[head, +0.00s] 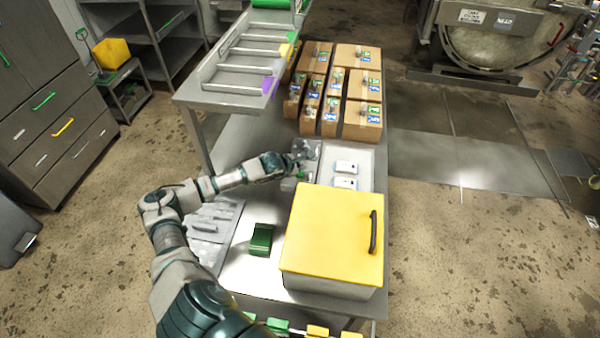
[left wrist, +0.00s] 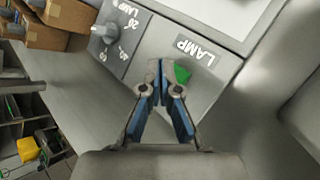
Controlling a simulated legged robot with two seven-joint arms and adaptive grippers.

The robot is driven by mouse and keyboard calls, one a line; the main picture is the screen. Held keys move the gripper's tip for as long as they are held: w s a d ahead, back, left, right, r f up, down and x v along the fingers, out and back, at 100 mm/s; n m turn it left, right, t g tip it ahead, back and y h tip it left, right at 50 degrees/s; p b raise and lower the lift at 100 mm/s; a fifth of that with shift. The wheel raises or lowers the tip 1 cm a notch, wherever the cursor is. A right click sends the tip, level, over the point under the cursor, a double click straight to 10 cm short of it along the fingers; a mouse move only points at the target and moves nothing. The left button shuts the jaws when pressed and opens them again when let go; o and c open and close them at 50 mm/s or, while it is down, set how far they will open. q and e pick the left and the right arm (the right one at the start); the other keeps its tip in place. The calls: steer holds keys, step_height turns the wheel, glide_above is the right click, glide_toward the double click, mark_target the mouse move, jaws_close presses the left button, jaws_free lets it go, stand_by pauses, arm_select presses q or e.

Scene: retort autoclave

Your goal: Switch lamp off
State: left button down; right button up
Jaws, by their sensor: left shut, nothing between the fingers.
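The lamp switch (left wrist: 182,74) is a small green piece on a grey panel (left wrist: 205,75), under a label reading LAMP (left wrist: 198,52), in the left wrist view. My left gripper (left wrist: 161,68) is shut and empty, with its fingertips just left of the green switch. I cannot tell whether they touch it. In the head view my left gripper (head: 302,150) is over the grey device on the table, and its hand and arm partly hide the panel. My right gripper is not in view.
A dark dial (left wrist: 104,33) with numbers sits left of the switch. A yellow-lidded box (head: 335,235) and a green block (head: 262,239) stand nearer on the table. Several cardboard boxes (head: 362,118) stand behind the device. A raised metal rack (head: 205,92) is at the left.

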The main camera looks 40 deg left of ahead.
arm_select(q)
steer(key=shift+r+p, duration=1.35)
steer(key=shift+r, duration=1.6)
